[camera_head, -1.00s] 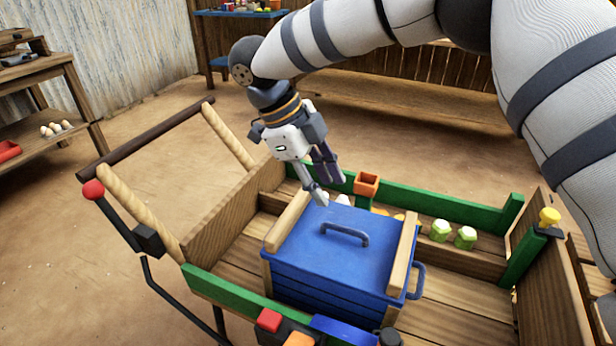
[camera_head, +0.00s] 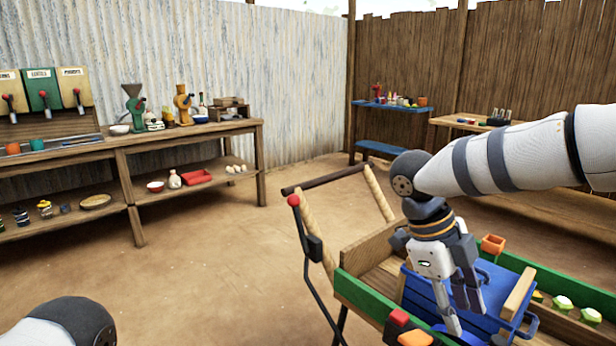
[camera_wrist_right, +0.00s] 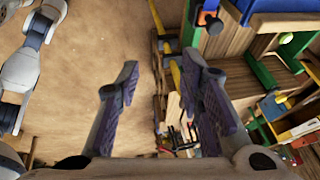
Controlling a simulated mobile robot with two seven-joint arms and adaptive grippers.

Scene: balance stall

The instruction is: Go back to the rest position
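My right gripper (camera_head: 462,318) hangs over the near left part of the cart, fingers down, in front of the blue box (camera_head: 508,275). In the right wrist view the same gripper (camera_wrist_right: 160,75) has its two fingers well apart with nothing between them. The blue box stands in the cart and is partly hidden by my gripper. Part of my left arm shows at the bottom left of the head view. My left gripper is not clearly shown.
The cart has a green rim (camera_head: 362,297) and a wooden handlebar (camera_head: 325,179). A long workbench (camera_head: 190,133) stands at the left wall. The dirt floor between is clear.

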